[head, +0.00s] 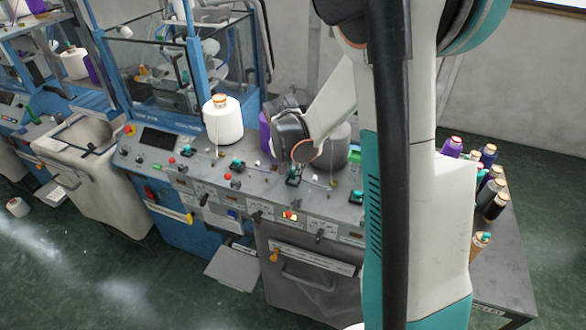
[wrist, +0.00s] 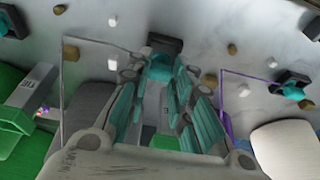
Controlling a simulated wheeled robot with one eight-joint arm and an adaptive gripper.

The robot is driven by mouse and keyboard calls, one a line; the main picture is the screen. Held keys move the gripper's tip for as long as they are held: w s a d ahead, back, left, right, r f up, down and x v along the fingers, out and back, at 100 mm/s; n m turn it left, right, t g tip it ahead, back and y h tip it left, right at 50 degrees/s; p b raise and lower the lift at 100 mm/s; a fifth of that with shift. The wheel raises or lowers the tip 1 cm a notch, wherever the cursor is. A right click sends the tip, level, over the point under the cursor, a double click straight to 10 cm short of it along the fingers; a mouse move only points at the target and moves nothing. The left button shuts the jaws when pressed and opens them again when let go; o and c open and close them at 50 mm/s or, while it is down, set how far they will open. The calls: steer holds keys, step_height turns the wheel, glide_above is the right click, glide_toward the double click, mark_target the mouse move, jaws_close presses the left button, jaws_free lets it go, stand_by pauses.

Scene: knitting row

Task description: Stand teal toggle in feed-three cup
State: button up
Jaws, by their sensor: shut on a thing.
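A teal toggle (wrist: 159,69) shows between my finger pads in the wrist view, directly in front of a black cup (wrist: 166,43). My gripper (wrist: 161,82) is shut on this toggle. How deep the toggle sits in the cup, and whether it is upright, I cannot tell. In the head view my gripper (head: 292,172) points down at the grey machine top, at the black cup (head: 293,181) there. The gripper partly hides this cup and the toggle. No feed number is readable.
Other black cups with teal toggles stand along the panel, one left (head: 238,166) and one right (head: 357,197). A white yarn cone (head: 223,120) and a grey cone (head: 336,145) stand behind. Thin guide wires and small knobs are close around my gripper.

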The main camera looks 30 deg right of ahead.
steer(key=shift+f+b, duration=0.65)
steer(key=shift+f, duration=0.1)
steer(key=o, duration=0.7)
steer(key=v, duration=1.2)
